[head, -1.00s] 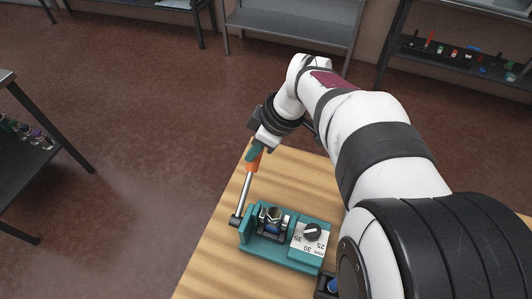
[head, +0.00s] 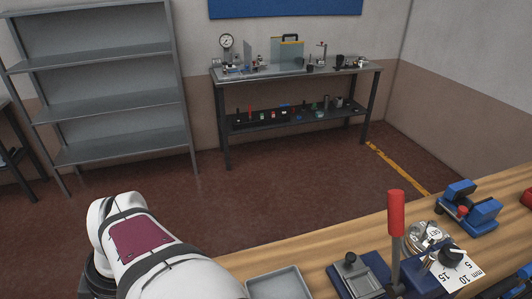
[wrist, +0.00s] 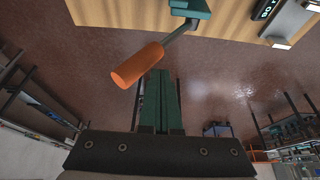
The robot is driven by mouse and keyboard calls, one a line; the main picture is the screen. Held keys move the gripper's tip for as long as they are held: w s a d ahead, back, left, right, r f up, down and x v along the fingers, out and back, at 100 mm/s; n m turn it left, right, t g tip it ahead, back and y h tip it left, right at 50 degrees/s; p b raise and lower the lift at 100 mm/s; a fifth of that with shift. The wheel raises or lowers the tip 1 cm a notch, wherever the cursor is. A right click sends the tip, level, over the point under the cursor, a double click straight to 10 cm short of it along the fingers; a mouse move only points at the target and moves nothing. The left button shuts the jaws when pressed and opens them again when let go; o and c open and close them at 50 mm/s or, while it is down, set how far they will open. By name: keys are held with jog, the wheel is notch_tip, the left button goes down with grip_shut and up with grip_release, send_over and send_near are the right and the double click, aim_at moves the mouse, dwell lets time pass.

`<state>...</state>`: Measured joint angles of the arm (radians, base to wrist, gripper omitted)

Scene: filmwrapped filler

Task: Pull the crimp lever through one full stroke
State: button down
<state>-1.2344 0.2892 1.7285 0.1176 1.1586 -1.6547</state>
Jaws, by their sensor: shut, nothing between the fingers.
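In the wrist view, an orange-handled lever (wrist: 138,65) with a metal rod slants up right to a teal part (wrist: 190,8) at the wooden table's edge. My gripper (wrist: 161,74) is shut and empty. Its green fingertips are just below the orange handle in the picture; I cannot tell whether they touch.
A printed dial (head: 453,257) and a blue fixture (head: 467,209) stand near the red lever on the wooden table (head: 330,248). A grey tray (head: 279,284) lies at its front. A grey shelf (head: 100,85) and a loaded workbench (head: 300,78) stand at the back.

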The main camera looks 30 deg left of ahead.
jog(key=r, duration=0.2)
jog(key=s+d+r, duration=0.1)
jog(key=r, duration=0.2)
jog(key=shift+s+d+r, duration=0.15)
jog(key=shift+r, duration=0.2)
dwell(0.6)
